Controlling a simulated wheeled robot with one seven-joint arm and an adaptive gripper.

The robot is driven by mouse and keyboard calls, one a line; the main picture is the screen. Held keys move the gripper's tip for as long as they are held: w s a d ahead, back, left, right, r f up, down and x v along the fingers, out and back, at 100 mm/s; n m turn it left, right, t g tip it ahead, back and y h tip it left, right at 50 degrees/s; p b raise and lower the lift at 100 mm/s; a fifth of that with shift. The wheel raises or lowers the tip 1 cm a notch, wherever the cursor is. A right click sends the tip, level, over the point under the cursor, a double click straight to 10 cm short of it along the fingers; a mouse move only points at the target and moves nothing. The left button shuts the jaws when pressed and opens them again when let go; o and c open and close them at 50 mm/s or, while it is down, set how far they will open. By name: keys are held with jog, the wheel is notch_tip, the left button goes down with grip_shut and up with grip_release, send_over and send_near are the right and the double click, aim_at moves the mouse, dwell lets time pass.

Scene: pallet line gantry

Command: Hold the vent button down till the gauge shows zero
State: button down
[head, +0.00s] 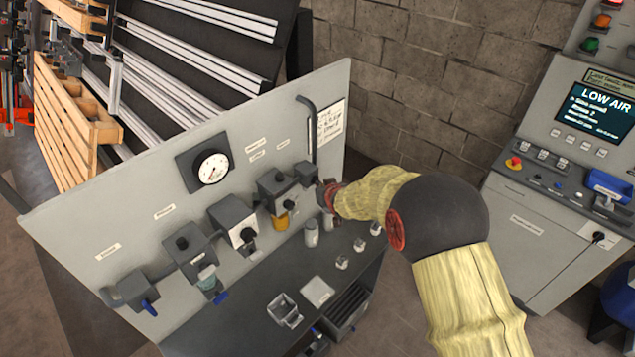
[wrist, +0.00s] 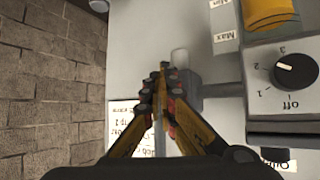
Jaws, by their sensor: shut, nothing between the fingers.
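The round white pressure gauge (head: 212,168) sits on a dark square plate on the grey panel in the head view; its reading is too small to make out. My gripper (head: 327,193) is at the right end of the row of air-line units, partly hidden by my wrist. In the wrist view my gripper (wrist: 163,73) is shut and empty, its fingertips together. A pale round-ended cylinder (wrist: 180,60), possibly the vent button, lies just beyond the tips beside a grey block (wrist: 191,90). I cannot tell whether the fingertips touch it.
A black knob (wrist: 296,71) marked off to 3 and an amber bowl (wrist: 270,14) are to the right in the wrist view. A control cabinet (head: 530,222) with a LOW AIR screen (head: 597,108) stands right. Small containers (head: 284,308) lie on the shelf below.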

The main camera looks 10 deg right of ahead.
jog(key=shift+r, duration=0.1)
dwell(0.6)
jog(key=shift+s+d, duration=0.55)
jog(key=shift+s, duration=0.25)
jog(key=s+d+p, duration=0.1)
jog(key=s, duration=0.1)
jog(key=s+d+p, duration=0.1)
jog(key=s+d, duration=0.1)
dwell(0.6)
